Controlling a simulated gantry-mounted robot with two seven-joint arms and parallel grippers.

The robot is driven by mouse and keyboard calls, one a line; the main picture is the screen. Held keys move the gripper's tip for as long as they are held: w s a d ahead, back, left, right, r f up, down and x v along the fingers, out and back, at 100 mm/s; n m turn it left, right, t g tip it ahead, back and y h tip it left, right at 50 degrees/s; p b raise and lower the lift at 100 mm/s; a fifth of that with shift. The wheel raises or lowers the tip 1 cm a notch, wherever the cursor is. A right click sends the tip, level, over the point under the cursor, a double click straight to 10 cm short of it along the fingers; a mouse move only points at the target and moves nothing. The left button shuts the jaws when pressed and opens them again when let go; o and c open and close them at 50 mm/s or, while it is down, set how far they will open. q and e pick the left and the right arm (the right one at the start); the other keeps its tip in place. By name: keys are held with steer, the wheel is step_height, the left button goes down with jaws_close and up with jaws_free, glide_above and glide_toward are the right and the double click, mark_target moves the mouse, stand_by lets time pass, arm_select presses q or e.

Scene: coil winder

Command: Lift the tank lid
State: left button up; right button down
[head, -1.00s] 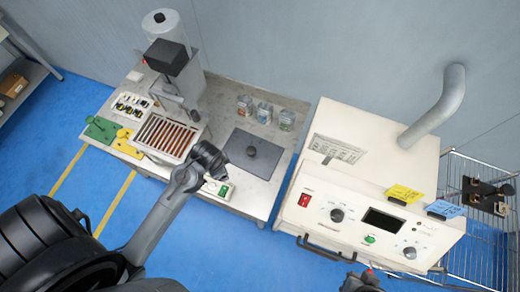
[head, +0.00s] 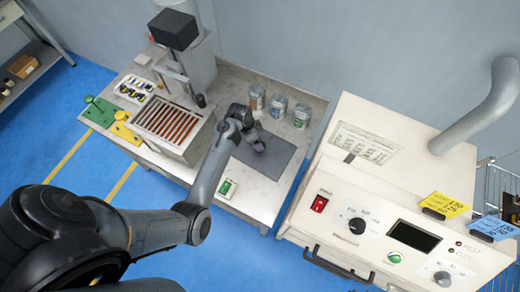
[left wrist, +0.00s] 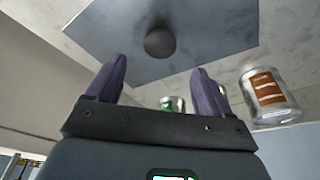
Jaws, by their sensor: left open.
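The tank lid is a flat dark grey square plate (head: 282,157) on the bench in the head view. It fills the top of the left wrist view (left wrist: 208,40), with a round dark knob (left wrist: 160,43) near its middle. My left gripper (head: 257,146) is over the lid in the head view and hides the knob there. In the left wrist view its two purple fingers (left wrist: 160,78) are spread apart with nothing between them. The knob lies beyond the fingertips, roughly in line with the gap, and appears apart from them. My right gripper is not in view.
Several labelled cans (head: 277,106) stand behind the lid; one with an orange label (left wrist: 268,95) is close on the right in the wrist view. A slotted tray (head: 170,122) is left of the lid. A large cream cabinet (head: 330,190) stands to the right.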

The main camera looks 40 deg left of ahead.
arm_select(q)
steer(key=shift+s+b+x, duration=0.15)
steer(key=shift+b+x, duration=0.05)
steer(key=shift+x, duration=1.5)
steer(key=shift+s+b+x, duration=0.1)
steer(key=shift+b+x, duration=0.1)
steer(key=shift+x, duration=1.5)
steer(key=shift+f, duration=0.1)
steer(key=c, duration=1.4)
jaws_close()
